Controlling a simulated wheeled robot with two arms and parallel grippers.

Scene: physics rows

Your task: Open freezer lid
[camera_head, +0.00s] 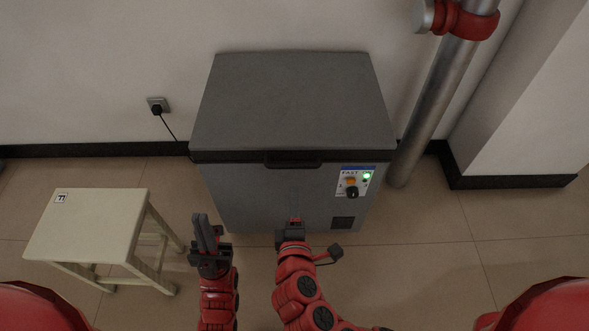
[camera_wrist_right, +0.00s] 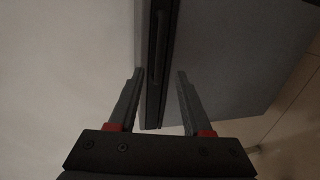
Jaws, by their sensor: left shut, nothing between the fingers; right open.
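The freezer lid (camera_head: 292,100) is a flat grey panel, shut on the grey chest freezer (camera_head: 240,200) against the wall. Its dark handle (camera_head: 294,162) sits at the middle of the front edge. My left gripper (camera_head: 203,216) is shut and empty, pointing up, left of the handle in front of the freezer. My right gripper (camera_head: 295,221) is in front of the freezer, below the handle. In the right wrist view, the right gripper (camera_wrist_right: 159,74) is open, with the dark front edge and handle (camera_wrist_right: 158,45) lined up between its fingers; I see no grip on them.
A pale stool (camera_head: 95,225) stands left of the freezer. A wall socket (camera_head: 157,104) holds a plug and cable.

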